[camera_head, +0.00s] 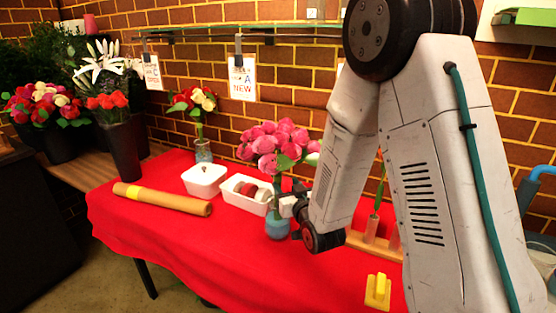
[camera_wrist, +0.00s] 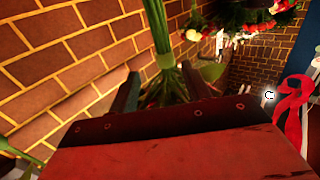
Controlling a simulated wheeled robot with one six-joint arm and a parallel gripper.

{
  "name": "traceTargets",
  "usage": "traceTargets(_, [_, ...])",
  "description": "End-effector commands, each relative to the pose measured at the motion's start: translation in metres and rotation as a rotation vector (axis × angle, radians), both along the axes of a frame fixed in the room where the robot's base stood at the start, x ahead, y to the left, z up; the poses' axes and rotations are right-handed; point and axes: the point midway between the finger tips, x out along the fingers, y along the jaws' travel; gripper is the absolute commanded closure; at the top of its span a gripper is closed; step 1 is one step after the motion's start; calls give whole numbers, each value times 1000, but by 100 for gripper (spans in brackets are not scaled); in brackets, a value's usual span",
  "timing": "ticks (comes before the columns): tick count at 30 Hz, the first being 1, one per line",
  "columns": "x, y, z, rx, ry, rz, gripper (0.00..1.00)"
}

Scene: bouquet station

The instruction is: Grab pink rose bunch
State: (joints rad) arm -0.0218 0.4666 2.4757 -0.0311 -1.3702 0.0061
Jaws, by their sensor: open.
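The pink rose bunch (camera_head: 275,144) stands upright in a blue-based vase (camera_head: 278,224) on the red-covered table. My gripper (camera_head: 288,205) is beside the stems, just above the vase, at the bunch's right side. In the wrist view the green stems (camera_wrist: 163,40) run between the two dark fingers of my gripper (camera_wrist: 158,88), which are apart. I cannot tell whether either finger touches the stems. The blooms are out of the wrist view.
A brown paper roll (camera_head: 162,198), a white bowl (camera_head: 204,180) and a white tray (camera_head: 236,190) lie left of the vase. A wooden rack (camera_head: 375,246) and a yellow block (camera_head: 377,291) are to the right. A smaller bouquet (camera_head: 196,101) stands near the brick wall. The table's front left is clear.

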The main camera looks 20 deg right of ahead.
Motion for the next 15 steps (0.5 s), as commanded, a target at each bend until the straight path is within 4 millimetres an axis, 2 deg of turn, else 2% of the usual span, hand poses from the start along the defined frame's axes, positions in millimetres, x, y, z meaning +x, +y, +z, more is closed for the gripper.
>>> traceTargets(15, [66,12,2,0,-3,0,52])
